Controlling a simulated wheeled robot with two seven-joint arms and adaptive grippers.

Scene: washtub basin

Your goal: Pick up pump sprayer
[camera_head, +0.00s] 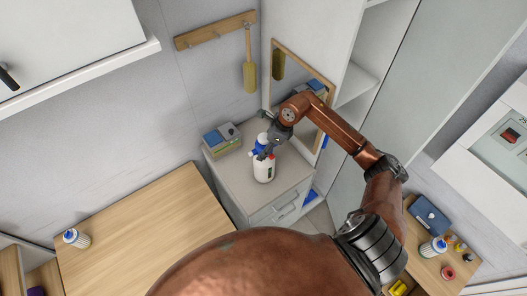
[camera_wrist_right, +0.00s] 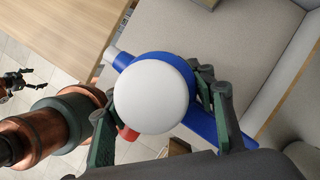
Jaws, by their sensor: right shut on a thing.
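The pump sprayer (camera_head: 264,172) is a white bottle with a blue top, upright at the grey cabinet's top in the head view. My right gripper (camera_head: 268,152) reaches down to its top and is shut on it. In the right wrist view the sprayer's round white knob (camera_wrist_right: 155,98) and blue head lie between the fingers of my right gripper (camera_wrist_right: 160,112). Whether its base touches the cabinet cannot be told. A small dark claw (camera_wrist_right: 22,80) at the left edge of the wrist view looks like my left gripper, too small to read.
The grey cabinet (camera_head: 233,180) also bears a stack of books or boxes (camera_head: 222,137). A mirror (camera_head: 290,65) stands behind. A wooden table (camera_head: 145,225) is mostly clear, with another blue-and-white bottle (camera_head: 76,238). Small items crowd the right-hand table (camera_head: 460,268).

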